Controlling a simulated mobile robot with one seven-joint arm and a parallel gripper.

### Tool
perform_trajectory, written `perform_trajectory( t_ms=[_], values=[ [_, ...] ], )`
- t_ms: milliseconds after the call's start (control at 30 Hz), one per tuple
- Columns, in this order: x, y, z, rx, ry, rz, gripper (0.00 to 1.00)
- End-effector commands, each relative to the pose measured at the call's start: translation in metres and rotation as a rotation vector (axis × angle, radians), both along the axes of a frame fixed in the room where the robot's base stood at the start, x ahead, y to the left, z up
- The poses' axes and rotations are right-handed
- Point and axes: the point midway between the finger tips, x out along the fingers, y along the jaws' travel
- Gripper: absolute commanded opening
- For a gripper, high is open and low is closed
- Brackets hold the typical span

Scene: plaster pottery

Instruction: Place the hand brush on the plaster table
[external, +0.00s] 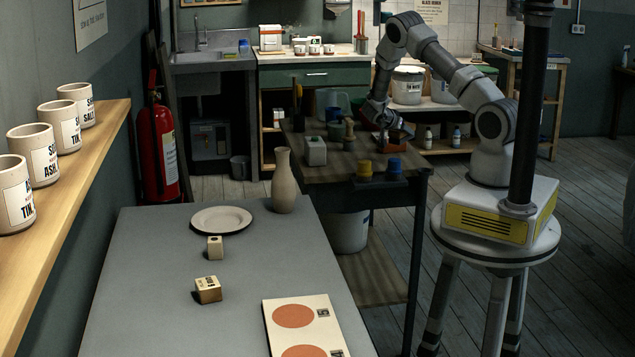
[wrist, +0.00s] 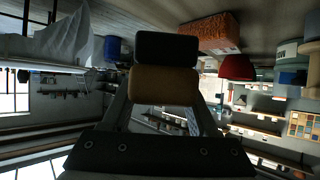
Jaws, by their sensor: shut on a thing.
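My gripper (external: 384,136) is low over the far right part of a dark wooden-topped table (external: 335,172). In the wrist view its fingers close on a tan block with a black part beyond it, which looks like the hand brush (wrist: 165,85). The brush cannot be made out clearly in the external view, where my gripper and arm cover that spot. I cannot tell whether it touches the tabletop. A grey table (external: 150,285) stands in front; which of the two is the plaster table is not marked.

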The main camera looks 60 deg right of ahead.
Motion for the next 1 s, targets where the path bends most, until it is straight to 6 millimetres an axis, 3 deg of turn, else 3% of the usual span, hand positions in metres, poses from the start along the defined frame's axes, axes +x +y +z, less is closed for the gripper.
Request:
perform_trajectory(
  t_ms=[600,1000],
  values=[
    [0.0,0.0,-0.062,-0.001,0.0,0.002,0.0],
    [0.0,0.0,-0.065,-0.001,0.0,0.002,0.0]
  ],
)
